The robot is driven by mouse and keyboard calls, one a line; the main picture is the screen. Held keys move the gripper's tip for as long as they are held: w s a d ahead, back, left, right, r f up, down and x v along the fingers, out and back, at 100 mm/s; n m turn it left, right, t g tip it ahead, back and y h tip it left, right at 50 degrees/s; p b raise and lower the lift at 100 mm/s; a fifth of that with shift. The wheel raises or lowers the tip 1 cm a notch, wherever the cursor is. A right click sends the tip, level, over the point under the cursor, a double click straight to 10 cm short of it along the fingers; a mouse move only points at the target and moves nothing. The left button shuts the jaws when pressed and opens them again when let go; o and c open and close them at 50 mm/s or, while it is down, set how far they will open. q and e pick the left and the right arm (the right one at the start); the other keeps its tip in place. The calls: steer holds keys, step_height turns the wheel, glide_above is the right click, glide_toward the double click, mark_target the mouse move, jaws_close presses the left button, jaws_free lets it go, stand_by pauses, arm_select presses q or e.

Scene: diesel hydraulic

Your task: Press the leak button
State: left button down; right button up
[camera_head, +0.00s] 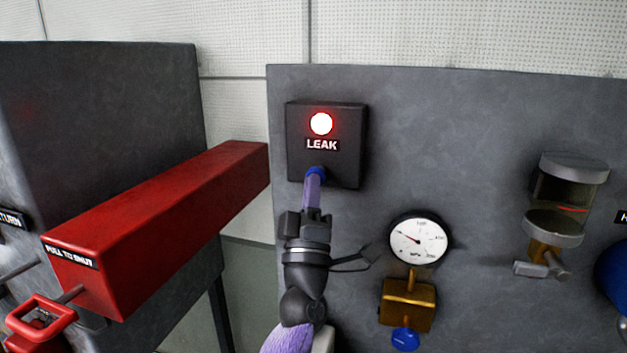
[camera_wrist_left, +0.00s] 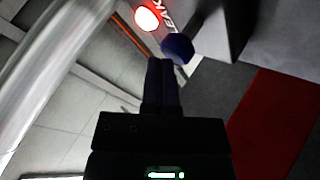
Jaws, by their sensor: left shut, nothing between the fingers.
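The dark leak box (camera_head: 350,150) is on the grey panel in the head view. It has a glowing red-white lamp (camera_head: 321,124) above a "LEAK" label (camera_head: 322,145). A round blue button (camera_head: 316,171) sits below the label, partly covered by my fingertips. My left gripper (camera_head: 314,181) is shut and empty, its tips at the button from below. In the left wrist view, the blue button (camera_wrist_left: 177,47) is right at the ends of the shut fingers (camera_wrist_left: 162,64); I cannot tell whether they touch or whether it is pushed in. The lit lamp (camera_wrist_left: 147,18) shows beyond it.
A long red box (camera_head: 165,220) marked "PULL TO SHUT" juts out at the left, with a red handle (camera_head: 42,317). A pressure gauge (camera_head: 418,239) over a brass valve (camera_head: 407,305) is right of my arm. A glass-sided cylinder (camera_head: 567,195) is farther right.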

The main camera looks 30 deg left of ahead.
arm_select(q)
steer(key=shift+w, duration=0.25)
stand_by(0.5)
steer(key=shift+s+d+p, duration=0.2)
steer(key=shift+s+p, duration=0.3)
steer(key=shift+s, duration=0.5)
steer(key=s+p, duration=0.1)
steer(key=s, duration=0.1)
steer(key=s+d+p, duration=0.1)
steer(key=s, duration=0.1)
steer(key=shift+s+d, duration=0.1)
steer(key=shift+s, duration=0.3)
